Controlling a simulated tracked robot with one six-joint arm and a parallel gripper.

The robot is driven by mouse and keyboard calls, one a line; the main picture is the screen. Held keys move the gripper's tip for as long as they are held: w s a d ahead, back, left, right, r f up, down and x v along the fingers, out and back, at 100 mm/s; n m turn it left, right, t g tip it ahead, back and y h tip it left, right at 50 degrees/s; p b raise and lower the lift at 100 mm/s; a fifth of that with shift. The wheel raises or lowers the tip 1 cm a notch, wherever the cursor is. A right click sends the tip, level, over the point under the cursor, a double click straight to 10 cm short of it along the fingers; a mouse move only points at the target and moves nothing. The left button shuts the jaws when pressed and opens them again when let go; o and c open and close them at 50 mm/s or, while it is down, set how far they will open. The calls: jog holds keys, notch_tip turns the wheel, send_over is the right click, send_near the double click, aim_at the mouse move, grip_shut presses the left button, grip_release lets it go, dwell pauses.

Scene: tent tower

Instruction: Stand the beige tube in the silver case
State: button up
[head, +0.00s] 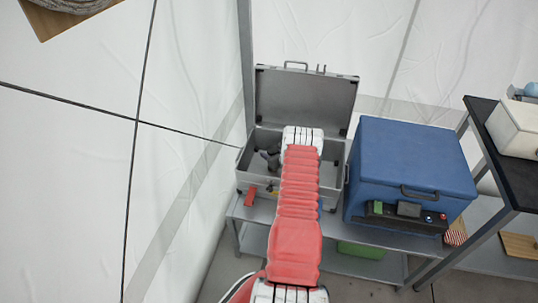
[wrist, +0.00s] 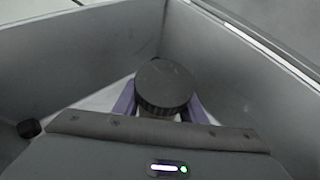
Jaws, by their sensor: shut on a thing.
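The silver case (head: 246,180) stands open on a metal table, its lid tipped back. My gripper is down inside the case in the head view, mostly hidden by my red-sleeved arm. In the wrist view, the purple fingers of my gripper (wrist: 160,108) are shut on the beige tube (wrist: 160,115), one on each side. Its round dark cap faces the camera, and only a sliver of beige shows below it. The tube looks roughly upright near a corner between the case walls (wrist: 240,80). Its lower end is hidden, so I cannot tell if it touches the floor.
A small black object (wrist: 29,128) is at the left in the wrist view. A blue box (head: 410,165) stands right of the case. A black-topped table (head: 500,150) with a white container (head: 508,128) is farther right. White tent walls (head: 70,150) close in the left.

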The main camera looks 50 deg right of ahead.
jog(key=shift+f, duration=0.1)
jog(key=o, duration=1.4)
jog(key=shift+v, duration=0.75)
jog(key=v, duration=1)
jog(key=shift+s+r, duration=0.2)
jog(key=shift+r, duration=0.05)
